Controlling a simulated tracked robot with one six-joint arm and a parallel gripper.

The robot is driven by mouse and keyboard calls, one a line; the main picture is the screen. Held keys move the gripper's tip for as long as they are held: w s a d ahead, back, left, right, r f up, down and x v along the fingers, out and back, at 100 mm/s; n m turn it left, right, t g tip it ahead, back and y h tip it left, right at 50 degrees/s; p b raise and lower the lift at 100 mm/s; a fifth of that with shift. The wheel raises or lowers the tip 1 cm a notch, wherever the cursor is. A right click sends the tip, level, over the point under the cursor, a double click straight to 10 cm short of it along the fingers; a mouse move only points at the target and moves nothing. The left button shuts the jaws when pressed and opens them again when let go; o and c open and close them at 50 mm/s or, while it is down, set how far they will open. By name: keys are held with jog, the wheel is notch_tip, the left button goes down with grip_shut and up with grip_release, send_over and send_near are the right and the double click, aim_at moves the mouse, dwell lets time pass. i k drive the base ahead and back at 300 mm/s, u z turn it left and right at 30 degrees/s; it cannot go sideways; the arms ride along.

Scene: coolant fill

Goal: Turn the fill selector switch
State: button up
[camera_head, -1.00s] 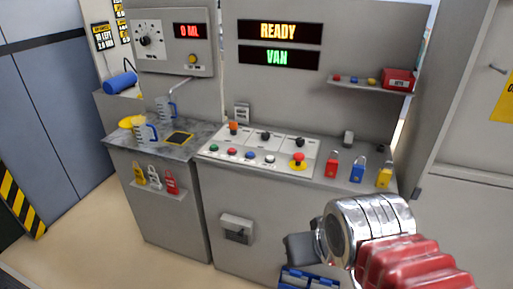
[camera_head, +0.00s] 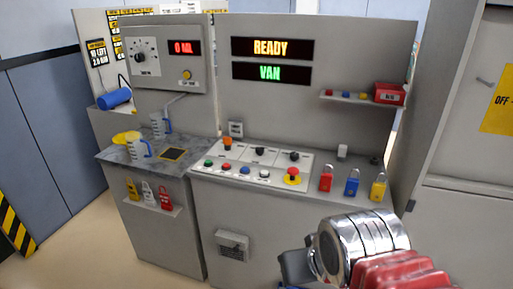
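A black rotary knob (camera_head: 141,57) sits on a white dial plate on the grey panel at upper left, beside a red "0 ML" display (camera_head: 184,47). The console (camera_head: 225,179) in the middle also has an orange-topped switch (camera_head: 227,142) and two dark knobs, one in the middle (camera_head: 260,150) and one on the right (camera_head: 294,155). The labels are too small to read, so I cannot tell which is the fill selector switch. My gripper (camera_head: 293,268) is at lower right, in front of the console and apart from every switch. Its fingers are mostly hidden.
Padlocks (camera_head: 352,182) stand right of the red emergency button (camera_head: 292,173). Signs read "READY" and "VAN". A grey cabinet (camera_head: 465,150) stands at right. Free floor shows at lower left.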

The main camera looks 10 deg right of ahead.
aim_at(259, 150)
jog(key=u, duration=0.25)
jog(key=k, duration=0.65)
jog(key=u, duration=0.55)
jog(key=k, duration=0.7)
jog(key=u, duration=0.25)
jog(key=i, duration=1.85)
jog(key=z, duration=0.6)
jog(key=i, duration=1.15)
jog(key=z, duration=0.25)
